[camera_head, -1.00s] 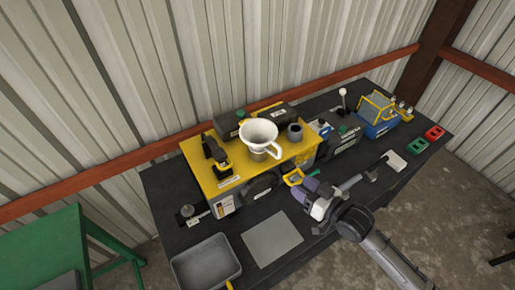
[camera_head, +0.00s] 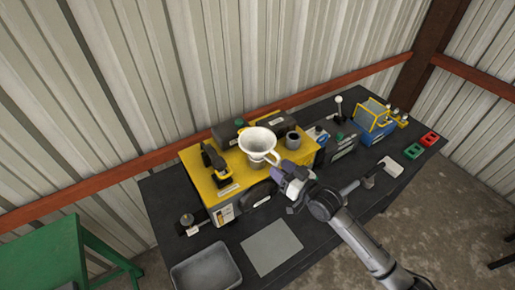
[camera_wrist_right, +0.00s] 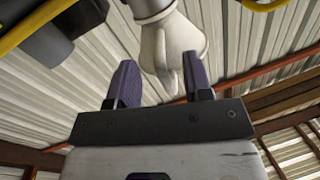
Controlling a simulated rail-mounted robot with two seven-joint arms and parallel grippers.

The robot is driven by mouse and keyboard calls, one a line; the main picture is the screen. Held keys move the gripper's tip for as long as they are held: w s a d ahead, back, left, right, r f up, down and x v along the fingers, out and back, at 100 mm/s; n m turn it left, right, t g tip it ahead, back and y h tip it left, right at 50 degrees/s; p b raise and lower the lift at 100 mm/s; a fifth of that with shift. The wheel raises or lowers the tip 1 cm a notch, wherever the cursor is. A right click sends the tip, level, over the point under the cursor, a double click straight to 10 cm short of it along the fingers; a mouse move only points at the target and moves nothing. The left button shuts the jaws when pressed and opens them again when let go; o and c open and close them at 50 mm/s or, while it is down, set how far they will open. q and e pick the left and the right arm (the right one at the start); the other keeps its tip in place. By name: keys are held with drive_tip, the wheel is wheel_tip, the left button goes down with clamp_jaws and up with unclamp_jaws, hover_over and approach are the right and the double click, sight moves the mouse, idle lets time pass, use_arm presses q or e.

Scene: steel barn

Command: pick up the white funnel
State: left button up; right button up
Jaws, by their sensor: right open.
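The white funnel (camera_head: 257,141) sits upright on top of the yellow machine in the head view, with its handle toward the right front. In the right wrist view the funnel (camera_wrist_right: 172,45) shows just beyond the fingers, its handle reaching down toward the space between them. My right gripper (camera_head: 276,171) is open, close to the funnel's handle at the front edge of the machine. The fingers (camera_wrist_right: 158,85) are apart; I cannot tell whether either touches the handle. My left gripper is not in view.
The yellow machine (camera_head: 205,190) stands on a dark workbench (camera_head: 165,215). A grey cup (camera_head: 293,140) is right of the funnel, and a black and yellow tool (camera_head: 214,162) is left of it. A grey tray (camera_head: 206,270) and a flat grey plate (camera_head: 271,248) lie in front.

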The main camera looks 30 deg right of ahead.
sight(272, 160)
drive_tip(key=shift+w+a+p, duration=0.2)
drive_tip(key=shift+w+p, duration=0.05)
drive_tip(key=shift+w, duration=0.85)
drive_tip(key=shift+w+a+p, duration=0.2)
drive_tip(key=shift+w, duration=0.9)
clamp_jaws()
